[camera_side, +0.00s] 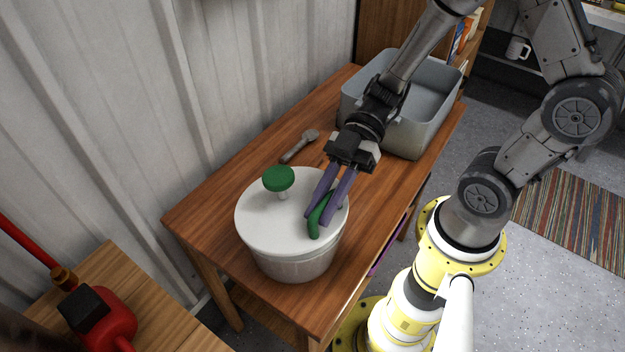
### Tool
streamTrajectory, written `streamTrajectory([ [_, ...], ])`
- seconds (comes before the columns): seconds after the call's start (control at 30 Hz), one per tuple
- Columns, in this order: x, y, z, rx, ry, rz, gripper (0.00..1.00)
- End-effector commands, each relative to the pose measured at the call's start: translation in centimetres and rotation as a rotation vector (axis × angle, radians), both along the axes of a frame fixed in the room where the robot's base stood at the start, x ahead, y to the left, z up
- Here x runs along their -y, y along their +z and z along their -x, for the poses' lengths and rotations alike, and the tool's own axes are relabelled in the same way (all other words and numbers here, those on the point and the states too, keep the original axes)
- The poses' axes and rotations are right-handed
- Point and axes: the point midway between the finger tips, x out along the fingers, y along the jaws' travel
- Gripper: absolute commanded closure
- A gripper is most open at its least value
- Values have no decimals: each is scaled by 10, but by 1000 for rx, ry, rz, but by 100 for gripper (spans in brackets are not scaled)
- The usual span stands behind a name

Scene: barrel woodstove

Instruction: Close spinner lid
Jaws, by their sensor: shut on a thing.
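The salad spinner (295,262) is a white round bowl standing at the near end of the wooden table. Its white lid (262,220) sits on the top of the bowl and looks about level. A green knob (278,178) stands up on a short white stem at the lid's far left part. A green handle (314,222) lies on the lid's right side. My gripper (320,218), with purple fingers, reaches down from the upper right and is shut on the green handle. The fingers hide part of the handle and of the lid's right edge.
A grey metal wrench-like tool (298,146) lies behind the spinner. A grey bin (432,105) stands at the table's far end. A corrugated wall (130,100) runs along the left. A red object (105,318) sits on another wooden surface, lower left.

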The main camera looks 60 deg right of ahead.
Motion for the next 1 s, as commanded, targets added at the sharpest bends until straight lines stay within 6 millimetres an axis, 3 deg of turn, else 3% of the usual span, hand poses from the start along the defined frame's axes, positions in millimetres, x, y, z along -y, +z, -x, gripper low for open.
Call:
streamTrajectory([
  [0.3, 0, -25, 8, -1, -2, -1, 100],
  [0.57, 1, -29, 9, 1, 1, 1, 100],
  [0.6, 0, -28, 9, 1, 1, 1, 78],
  [0.77, 1, -28, 9, 1, 1, 1, 50],
  [1.0, 1, -28, 9, 2, 1, 0, 50],
])
